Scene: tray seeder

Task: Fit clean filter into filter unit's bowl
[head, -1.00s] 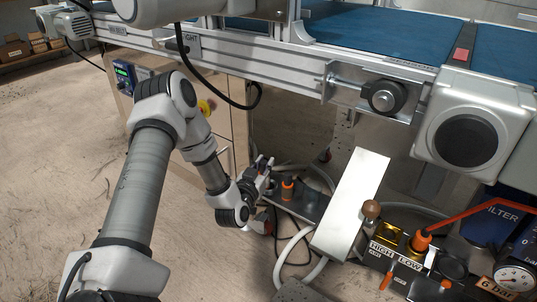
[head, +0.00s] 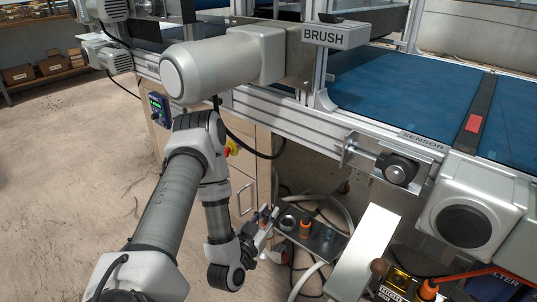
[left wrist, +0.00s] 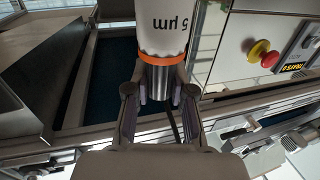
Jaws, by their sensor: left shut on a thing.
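My left gripper (head: 266,215) is low in the middle of the head view, just left of a small dark shelf (head: 326,243). In the left wrist view the gripper (left wrist: 161,95) is shut on the metal neck of a white filter (left wrist: 163,30) marked "5 µm", with an orange ring above the neck. The filter's far end is cut off by the frame's top. I cannot make the filter out in the head view. A blue panel lettered "FILTER" (head: 507,277) is at the lower right. I cannot clearly tell the unit's bowl. My right gripper is not in view.
On the shelf are a round cup-like part (head: 288,221) and an orange-capped part (head: 305,228). A tilted pale metal plate (head: 366,252) stands right of it. The conveyor frame (head: 290,115) runs above. Hoses hang around the shelf. The floor at left is clear.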

